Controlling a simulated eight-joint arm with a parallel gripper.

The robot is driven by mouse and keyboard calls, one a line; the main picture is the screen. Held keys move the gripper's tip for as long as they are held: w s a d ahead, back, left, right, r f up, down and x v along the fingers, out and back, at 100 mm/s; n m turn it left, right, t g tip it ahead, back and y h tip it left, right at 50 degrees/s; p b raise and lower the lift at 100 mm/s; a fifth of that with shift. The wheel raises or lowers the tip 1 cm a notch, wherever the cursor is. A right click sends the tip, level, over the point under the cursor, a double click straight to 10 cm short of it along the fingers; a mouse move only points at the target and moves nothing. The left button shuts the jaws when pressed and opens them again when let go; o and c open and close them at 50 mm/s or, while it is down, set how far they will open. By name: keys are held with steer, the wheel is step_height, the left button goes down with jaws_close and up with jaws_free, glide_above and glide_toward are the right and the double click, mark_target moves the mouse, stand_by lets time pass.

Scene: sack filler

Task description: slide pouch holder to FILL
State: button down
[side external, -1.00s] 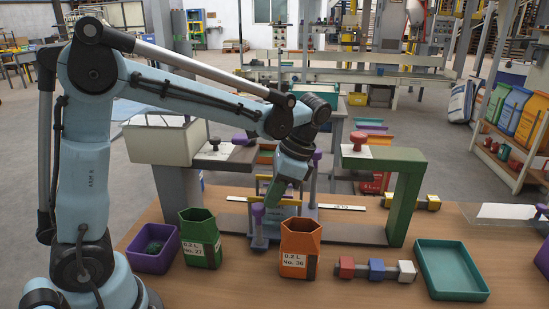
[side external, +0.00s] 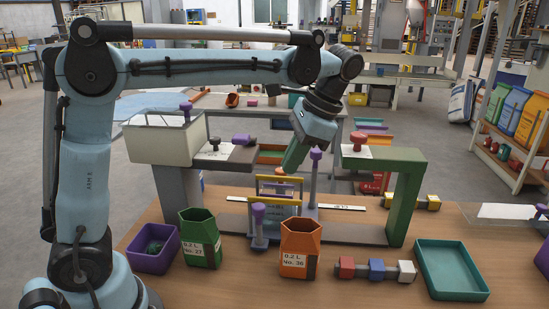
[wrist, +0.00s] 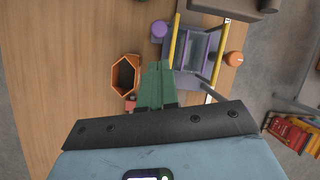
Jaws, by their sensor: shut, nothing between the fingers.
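The pouch holder (side external: 282,186), a grey-blue carriage with yellow and purple bars, stands on the grey rail between the white hopper and the green arch. A short purple-topped post (side external: 258,210) is at its front and a taller one (side external: 316,154) behind it. The holder also shows at the upper right of the wrist view (wrist: 196,52). My gripper (side external: 290,171) has its green fingers together, empty, above the holder and apart from it. The fingers point toward the holder's near side in the wrist view (wrist: 154,66). I cannot read a FILL mark.
The white hopper (side external: 160,140) stands left of the rail and the green arch (side external: 408,185) spans its right end. In front are a purple bin (side external: 140,258), green cup (side external: 198,250), orange cup (side external: 297,262), colored blocks (side external: 376,270) and teal tray (side external: 425,252).

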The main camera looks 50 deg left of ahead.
steer(key=s+d+f+n+t+y, duration=0.2)
steer(key=s+d+n+t+y, duration=0.25)
steer(key=n, duration=0.85)
steer(key=x, duration=0.9)
steer(key=shift+w+f, duration=0.15)
steer(key=shift+f, duration=0.35)
steer(key=shift+d+g, duration=0.15)
steer(key=shift+g, duration=0.1)
steer(key=s+a, duration=0.7)
steer(key=shift+n, duration=0.3)
steer(key=shift+s+a, duration=0.15)
steer(key=shift+s, duration=0.05)
